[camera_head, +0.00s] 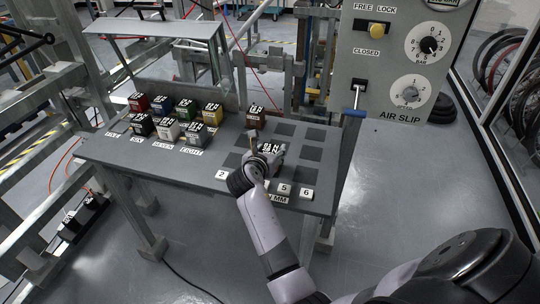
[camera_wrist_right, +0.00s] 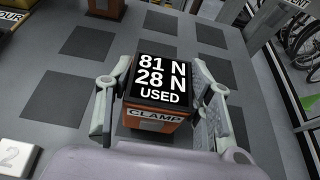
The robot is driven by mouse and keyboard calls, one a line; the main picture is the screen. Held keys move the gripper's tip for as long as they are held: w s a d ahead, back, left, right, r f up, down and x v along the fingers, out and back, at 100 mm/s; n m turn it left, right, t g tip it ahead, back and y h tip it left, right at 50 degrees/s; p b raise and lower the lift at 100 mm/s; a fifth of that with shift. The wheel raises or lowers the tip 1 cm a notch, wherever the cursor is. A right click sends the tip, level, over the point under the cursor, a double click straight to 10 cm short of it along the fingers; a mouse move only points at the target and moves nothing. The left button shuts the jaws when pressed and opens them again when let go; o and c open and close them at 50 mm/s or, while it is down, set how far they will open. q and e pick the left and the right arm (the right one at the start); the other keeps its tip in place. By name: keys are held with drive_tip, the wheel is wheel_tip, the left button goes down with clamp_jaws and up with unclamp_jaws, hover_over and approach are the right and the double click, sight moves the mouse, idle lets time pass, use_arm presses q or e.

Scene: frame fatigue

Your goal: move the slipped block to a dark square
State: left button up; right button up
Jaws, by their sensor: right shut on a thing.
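My right gripper (camera_head: 262,152) is over the right half of the grey table. In the right wrist view its fingers (camera_wrist_right: 160,105) are shut on the sides of an orange block (camera_wrist_right: 157,120). The block has a black top reading "81 N 28 N USED" and a front label "CLAMP". Its top also shows in the head view (camera_head: 271,148). I cannot tell whether it touches the table. Dark squares lie around it, such as one to its left (camera_wrist_right: 55,96) and one at the table's right (camera_head: 314,134); both are bare. My left gripper is not in view.
A brown block (camera_head: 255,119) stands behind the gripper. Several coloured blocks, including a red one (camera_head: 138,104) and a white one (camera_head: 167,133), stand in two rows at the left. White number tiles (camera_head: 306,193) line the table's front. A control panel (camera_head: 400,60) stands behind right.

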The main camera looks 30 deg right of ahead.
drive_tip(key=shift+f, duration=0.55)
drive_tip(key=o, duration=1.4)
drive_tip(key=shift+f, duration=0.15)
drive_tip(key=shift+o, duration=0.2)
